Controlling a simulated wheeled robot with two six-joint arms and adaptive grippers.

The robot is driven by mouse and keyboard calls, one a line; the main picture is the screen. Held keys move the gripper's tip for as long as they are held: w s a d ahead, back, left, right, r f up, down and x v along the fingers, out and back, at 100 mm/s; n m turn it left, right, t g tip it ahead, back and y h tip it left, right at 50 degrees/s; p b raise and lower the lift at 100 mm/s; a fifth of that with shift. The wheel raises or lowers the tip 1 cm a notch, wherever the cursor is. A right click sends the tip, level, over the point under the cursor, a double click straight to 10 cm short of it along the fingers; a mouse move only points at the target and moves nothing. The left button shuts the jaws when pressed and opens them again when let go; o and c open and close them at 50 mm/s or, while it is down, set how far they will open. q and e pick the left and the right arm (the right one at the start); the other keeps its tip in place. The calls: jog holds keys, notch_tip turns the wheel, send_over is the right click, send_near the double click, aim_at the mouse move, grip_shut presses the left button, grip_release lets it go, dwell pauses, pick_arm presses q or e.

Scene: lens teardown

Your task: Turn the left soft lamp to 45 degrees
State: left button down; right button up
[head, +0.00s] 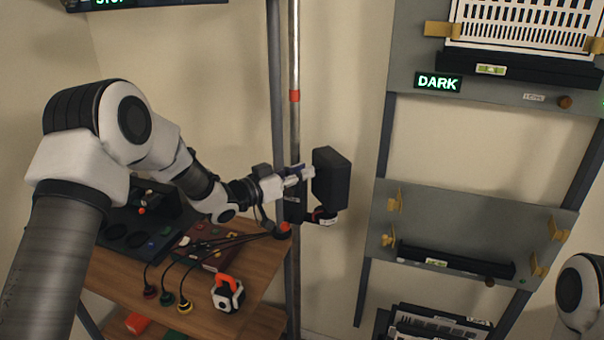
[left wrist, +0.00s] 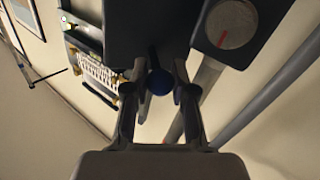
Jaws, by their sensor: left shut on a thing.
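The soft lamp (head: 331,180) is a dark box mounted on the upright pole (head: 294,130) near the middle of the head view. Its dark body also fills the top middle of the left wrist view (left wrist: 148,28). My left gripper (head: 303,175) reaches it from the left. In the left wrist view, my left gripper (left wrist: 160,95) has its fingers closed on the blue knob (left wrist: 159,82) at the lamp's lower edge. A round grey dial with a red mark (left wrist: 232,24) sits beside the lamp body. The lamp's angle cannot be read. My right gripper is out of view.
A wooden bench (head: 250,255) below holds cables, coloured plugs and a black, white and orange block (head: 228,294). A grey rack (head: 470,225) with a DARK sign (head: 438,82) stands at the right. Bare wall lies between pole and rack.

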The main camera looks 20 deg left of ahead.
pick_arm(q)
jog(key=shift+r, duration=0.1)
jog(key=c, duration=0.9)
grip_release()
jog(key=shift+c, duration=0.2)
jog(key=v, duration=1.2)
jog(key=shift+d, duration=0.1)
